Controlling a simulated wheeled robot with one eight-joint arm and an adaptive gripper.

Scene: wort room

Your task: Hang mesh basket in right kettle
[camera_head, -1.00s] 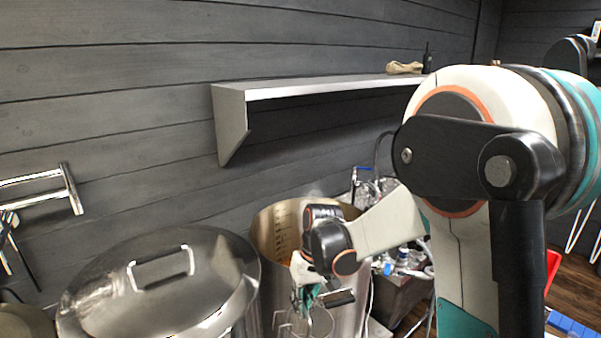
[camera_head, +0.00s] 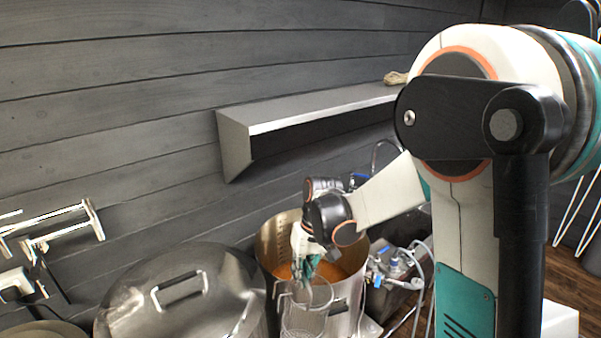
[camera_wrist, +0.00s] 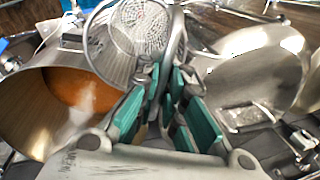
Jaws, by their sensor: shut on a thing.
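The right kettle (camera_head: 349,295) is an open steel pot with orange-brown liquid inside; it also shows at the left of the wrist view (camera_wrist: 35,112). The mesh basket (camera_head: 304,318) hangs upright below my gripper (camera_head: 306,262), at the kettle's near left side in the head view. In the wrist view the basket (camera_wrist: 138,30) shows its round mesh bottom, beyond my fingers (camera_wrist: 163,82) and between the two kettles. My gripper is shut on the basket's handle side. The exact grip point is partly hidden by the fingers. The basket appears outside the kettle opening.
A lidded steel kettle (camera_head: 185,300) stands to the left, with a bar handle on its lid. A wall shelf (camera_head: 300,106) is above and behind. Hoses and fittings (camera_head: 397,262) crowd the right side of the open kettle. A metal rack (camera_head: 60,228) is on the left wall.

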